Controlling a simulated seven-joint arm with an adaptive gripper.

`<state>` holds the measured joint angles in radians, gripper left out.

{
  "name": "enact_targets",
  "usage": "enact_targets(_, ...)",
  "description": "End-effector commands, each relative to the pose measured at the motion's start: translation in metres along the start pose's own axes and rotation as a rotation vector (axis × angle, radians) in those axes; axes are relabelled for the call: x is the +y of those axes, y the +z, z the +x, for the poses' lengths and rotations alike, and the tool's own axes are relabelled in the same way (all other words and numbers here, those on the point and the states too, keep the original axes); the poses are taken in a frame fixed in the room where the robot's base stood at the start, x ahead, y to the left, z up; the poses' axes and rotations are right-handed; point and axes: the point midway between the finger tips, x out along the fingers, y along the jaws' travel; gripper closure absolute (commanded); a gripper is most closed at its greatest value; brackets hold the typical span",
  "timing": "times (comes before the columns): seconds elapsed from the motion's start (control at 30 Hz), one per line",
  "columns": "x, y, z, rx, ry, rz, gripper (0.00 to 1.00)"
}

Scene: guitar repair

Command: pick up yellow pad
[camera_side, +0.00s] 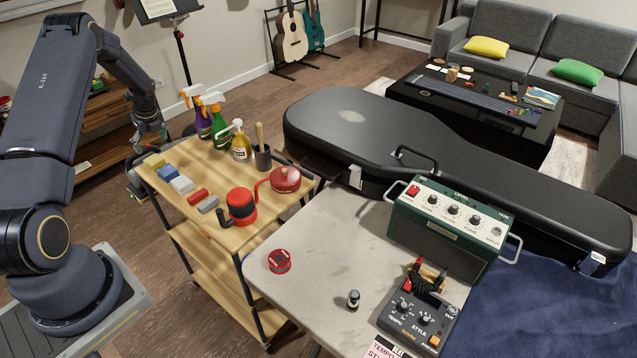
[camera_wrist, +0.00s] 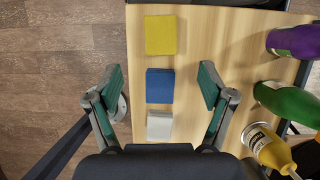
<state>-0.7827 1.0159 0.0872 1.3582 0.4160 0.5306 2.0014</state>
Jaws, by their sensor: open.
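The yellow pad (camera_wrist: 161,35) lies flat on the wooden cart top, near its edge, at the top middle of the wrist view. In the side view it is the small yellow block (camera_side: 155,161) at the cart's far left corner. My gripper (camera_wrist: 161,84) is open and empty above the cart, with its two fingers spread to either side. Between the fingers, in the wrist view, is a blue pad (camera_wrist: 160,86). The yellow pad is just beyond the fingertips. In the side view my gripper (camera_side: 150,140) hangs near the cart's left corner, and its fingertips are hard to make out.
A light grey pad (camera_wrist: 159,126) is in line below the blue one. Purple (camera_wrist: 294,41), green (camera_wrist: 287,103) and yellow (camera_wrist: 268,147) bottles stand to the right. Red (camera_side: 198,197) and grey blocks lie further along the cart. Bare wood surrounds the yellow pad.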

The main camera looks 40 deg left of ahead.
Motion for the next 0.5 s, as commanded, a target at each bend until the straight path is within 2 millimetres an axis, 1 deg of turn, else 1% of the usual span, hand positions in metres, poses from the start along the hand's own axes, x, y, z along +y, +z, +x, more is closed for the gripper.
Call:
enact_targets(0.03, 0.001, -0.001, 0.013, 0.002, 0.002, 0.0, 0.19)
enact_targets(0.13, 0.0, 0.0, 0.031, 0.001, 0.001, 0.0, 0.19)
enact_targets(0.23, 0.0, 0.0, 0.043, 0.0, 0.0, 0.0, 0.19)
enact_targets(0.37, 0.0, 0.0, 0.05, 0.0, -0.001, 0.0, 0.19)
enact_targets(0.47, 0.0, 0.001, 0.063, 0.001, 0.0, 0.0, 0.19)
enact_targets(0.5, -0.001, 0.001, 0.07, 0.001, 0.0, 0.0, 0.19)
